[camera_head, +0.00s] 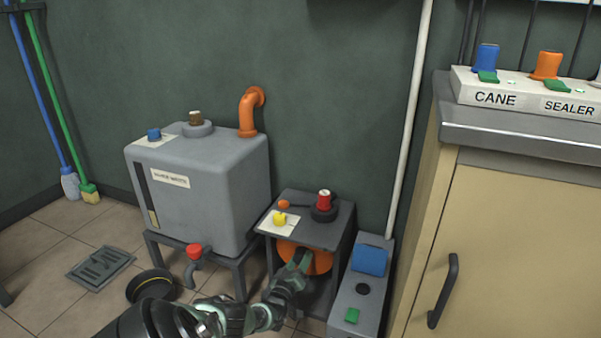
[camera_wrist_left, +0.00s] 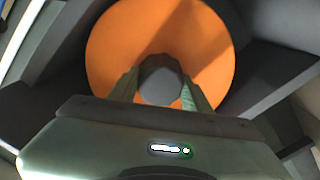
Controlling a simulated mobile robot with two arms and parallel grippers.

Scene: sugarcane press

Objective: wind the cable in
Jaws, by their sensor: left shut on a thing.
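An orange round disc, seemingly the cable reel (camera_head: 318,262), sits inside a small dark open-front stand (camera_head: 330,235) against the wall. In the left wrist view the orange disc (camera_wrist_left: 205,50) fills the upper middle, with a grey round knob (camera_wrist_left: 161,84) in front of it. My left gripper (camera_head: 300,262) reaches into the stand's front. Its fingers (camera_wrist_left: 162,92) are shut on the grey knob, one on each side. No loose cable can be made out for certain. My right gripper is in neither view.
A grey tank (camera_head: 205,200) on a frame, with a red-handled tap (camera_head: 194,252), stands left of the stand. A low grey box (camera_head: 352,305) stands close on its right, then a beige cabinet (camera_head: 510,240). A black round pan (camera_head: 152,286) lies on the floor.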

